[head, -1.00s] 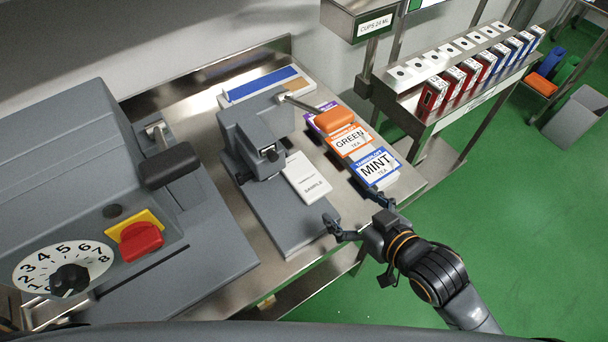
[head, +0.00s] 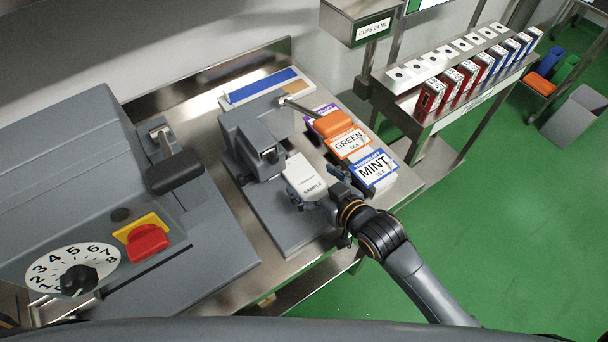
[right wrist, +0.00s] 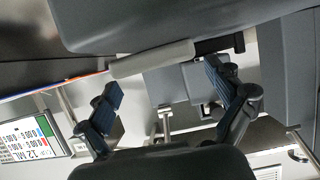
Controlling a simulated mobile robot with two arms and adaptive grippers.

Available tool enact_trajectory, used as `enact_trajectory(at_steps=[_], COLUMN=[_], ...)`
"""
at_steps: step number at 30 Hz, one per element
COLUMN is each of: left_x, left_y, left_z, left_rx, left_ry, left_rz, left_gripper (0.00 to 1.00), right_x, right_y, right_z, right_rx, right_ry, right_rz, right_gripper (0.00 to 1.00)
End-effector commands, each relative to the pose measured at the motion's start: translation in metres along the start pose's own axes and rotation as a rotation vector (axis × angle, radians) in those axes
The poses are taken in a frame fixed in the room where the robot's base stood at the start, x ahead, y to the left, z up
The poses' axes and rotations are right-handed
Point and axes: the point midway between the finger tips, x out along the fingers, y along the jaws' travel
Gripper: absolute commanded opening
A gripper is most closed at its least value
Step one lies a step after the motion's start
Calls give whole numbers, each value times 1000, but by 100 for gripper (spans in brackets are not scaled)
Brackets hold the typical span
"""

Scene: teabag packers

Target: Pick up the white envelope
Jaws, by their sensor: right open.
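The white envelope (head: 302,172), printed SAMPLE, lies on the grey base plate of a small lever press, under its head's right side. Its near edge is at my right gripper (head: 319,188), which is open with one finger on either side of that edge. In the right wrist view, the envelope (right wrist: 150,60) shows edge-on as a pale strip beyond and between the blue-padded fingers of the gripper (right wrist: 163,82). I cannot tell whether a finger touches it. My left gripper is not in view.
The lever press (head: 255,140) has an orange handle (head: 333,124) over the tea boxes. A large grey machine with a dial (head: 76,272) fills the left.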

Motion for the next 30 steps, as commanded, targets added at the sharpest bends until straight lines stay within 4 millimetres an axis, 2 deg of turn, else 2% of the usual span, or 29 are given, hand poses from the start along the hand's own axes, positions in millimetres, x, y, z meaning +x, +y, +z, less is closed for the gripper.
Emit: enact_trajectory(at_steps=[2, 6, 16, 17, 23, 27, 30], left_x=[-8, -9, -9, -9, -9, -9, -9], left_y=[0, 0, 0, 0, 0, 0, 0], left_z=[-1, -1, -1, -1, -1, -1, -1], left_rx=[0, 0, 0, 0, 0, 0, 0], left_ry=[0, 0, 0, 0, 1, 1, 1], left_rz=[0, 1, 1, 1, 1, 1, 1], left_gripper=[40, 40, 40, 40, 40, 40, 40], right_x=[11, 27, 33, 33, 33, 33, 33], right_y=[-3, -2, -2, -2, -2, -2, -2], right_z=[-6, -3, -2, -2, -2, -2, -2], right_rx=[1, 0, 0, 0, 0, 0, 0], right_ry=[2, 0, 0, 0, 0, 0, 0], right_rz=[-1, 1, 0, 0, 0, 0, 0], right_gripper=[92, 92, 92, 88, 48, 40, 40])
